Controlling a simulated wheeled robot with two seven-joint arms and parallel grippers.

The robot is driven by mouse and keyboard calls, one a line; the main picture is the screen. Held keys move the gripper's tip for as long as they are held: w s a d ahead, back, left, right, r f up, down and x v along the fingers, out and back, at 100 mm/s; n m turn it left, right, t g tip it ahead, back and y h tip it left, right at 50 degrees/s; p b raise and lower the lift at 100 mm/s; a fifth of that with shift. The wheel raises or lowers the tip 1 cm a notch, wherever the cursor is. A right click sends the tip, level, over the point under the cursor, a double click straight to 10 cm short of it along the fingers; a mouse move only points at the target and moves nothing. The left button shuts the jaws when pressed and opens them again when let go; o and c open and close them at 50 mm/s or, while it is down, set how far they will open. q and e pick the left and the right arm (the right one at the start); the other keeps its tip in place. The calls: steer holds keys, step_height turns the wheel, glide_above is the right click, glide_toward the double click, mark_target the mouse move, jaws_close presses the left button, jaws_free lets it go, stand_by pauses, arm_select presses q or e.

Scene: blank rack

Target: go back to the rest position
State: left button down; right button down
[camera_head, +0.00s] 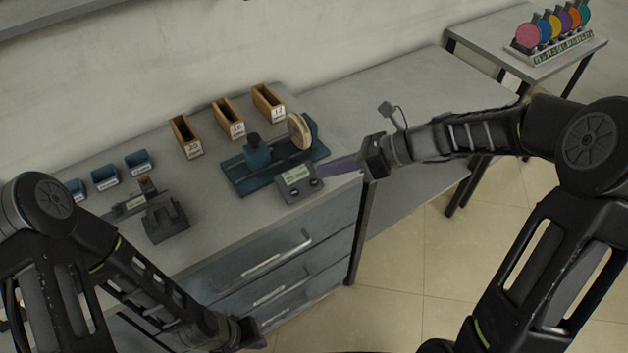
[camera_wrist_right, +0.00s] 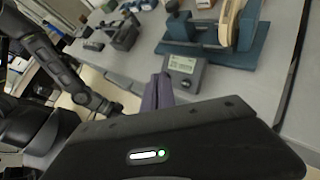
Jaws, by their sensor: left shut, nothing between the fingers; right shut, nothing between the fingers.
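My right gripper (camera_head: 340,166) is shut and empty. Its purple fingers reach left, close to a small grey box with a display (camera_head: 298,184) at the front of the blue machine; I cannot tell whether they touch. In the right wrist view the shut fingers (camera_wrist_right: 158,92) point up just below the display box (camera_wrist_right: 184,70). My left gripper (camera_head: 250,335) is at the bottom of the head view, low in front of the drawers. Only its end shows, and its fingers are mostly out of sight.
The blue machine (camera_head: 238,178) carries a pale disc (camera_head: 299,131). Several wooden bins (camera_head: 186,137) and small blue bins (camera_head: 138,161) stand behind. A dark grey fixture (camera_head: 164,221) is at left. A rack of coloured discs (camera_head: 549,47) stands on the far side table. Floor (camera_head: 400,262) lies open at right.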

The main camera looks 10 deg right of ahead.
stand_by(0.4)
steer(key=s+d+f+n+h, duration=0.2)
steer(key=f+n+h, duration=0.1)
steer(key=f+n, duration=0.3)
steer(key=s+d+f+n+h, duration=0.1)
steer(key=s+f+n+h, duration=0.15)
steer(key=f, duration=0.65)
steer(key=s+d+f+n+h, duration=0.1)
steer(key=d+f+n+h, duration=0.15)
steer(key=f+n, duration=0.4)
steer(key=s+a+f+n+g, duration=0.1)
steer(key=s+a+f+n, duration=0.3)
steer(key=s, duration=0.5)
steer(key=s+a+f+n+g, duration=0.2)
steer(key=s+a+f+n, duration=0.2)
steer(key=s+a+f, duration=0.3)
steer(key=shift+s+a+n+y, duration=0.3)
steer(key=shift+s+a+y, duration=0.1)
steer(key=shift+s+a, duration=0.45)
steer(key=shift+d, duration=0.1)
